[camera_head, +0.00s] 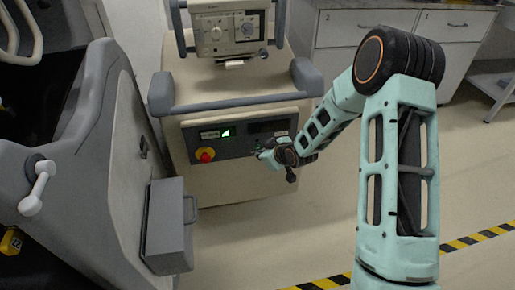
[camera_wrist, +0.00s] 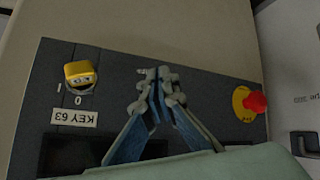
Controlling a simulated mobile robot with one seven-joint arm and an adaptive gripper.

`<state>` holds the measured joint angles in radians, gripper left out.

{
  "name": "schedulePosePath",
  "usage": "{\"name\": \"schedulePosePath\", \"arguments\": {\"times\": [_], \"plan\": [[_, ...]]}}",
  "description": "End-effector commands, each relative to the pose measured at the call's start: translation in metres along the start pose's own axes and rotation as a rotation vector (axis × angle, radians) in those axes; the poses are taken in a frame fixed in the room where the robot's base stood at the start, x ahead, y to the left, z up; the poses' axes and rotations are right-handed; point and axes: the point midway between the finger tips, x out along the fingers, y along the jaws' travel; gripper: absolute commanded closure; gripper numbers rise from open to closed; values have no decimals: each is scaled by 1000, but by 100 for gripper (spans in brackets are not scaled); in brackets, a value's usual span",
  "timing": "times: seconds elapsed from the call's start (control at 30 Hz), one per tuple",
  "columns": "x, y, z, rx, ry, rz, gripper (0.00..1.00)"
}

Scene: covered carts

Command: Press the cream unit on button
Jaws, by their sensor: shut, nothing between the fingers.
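The cream unit (camera_head: 225,178) stands in the middle of the head view, with a dark control panel (camera_head: 190,146) on its front. The panel fills much of the wrist view (camera_wrist: 40,110), seen upside down. My gripper (camera_head: 262,153) is shut and empty at the panel's lower middle right. In the wrist view its fingertips (camera_wrist: 157,78) come together over the panel, between a yellow key switch (camera_wrist: 80,72) and a red knob on a yellow disc (camera_wrist: 256,102). The on button is not clearly seen; the fingers hide that part of the panel. I cannot tell whether the tips touch it.
The red knob (camera_head: 206,155) also shows at the panel's left, below a lit green display (camera_head: 227,132). A grey bumper rail (camera_head: 235,100) runs above the panel. A grey machine (camera_head: 115,150) with a box stands at left. White drawers (camera_head: 365,27) stand behind.

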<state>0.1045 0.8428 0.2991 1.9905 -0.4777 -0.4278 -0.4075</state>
Motion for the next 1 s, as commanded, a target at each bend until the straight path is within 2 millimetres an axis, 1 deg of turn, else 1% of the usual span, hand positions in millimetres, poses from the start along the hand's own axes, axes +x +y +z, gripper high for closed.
{"name": "schedulePosePath", "arguments": {"times": [0.4, 0.7, 1.0], "plan": [[0, 0, 0, 0, 0, 0, 100], [6, 4, -4, 0, 0, 0, 100], [6, 4, -4, 0, 0, 0, 100]]}}
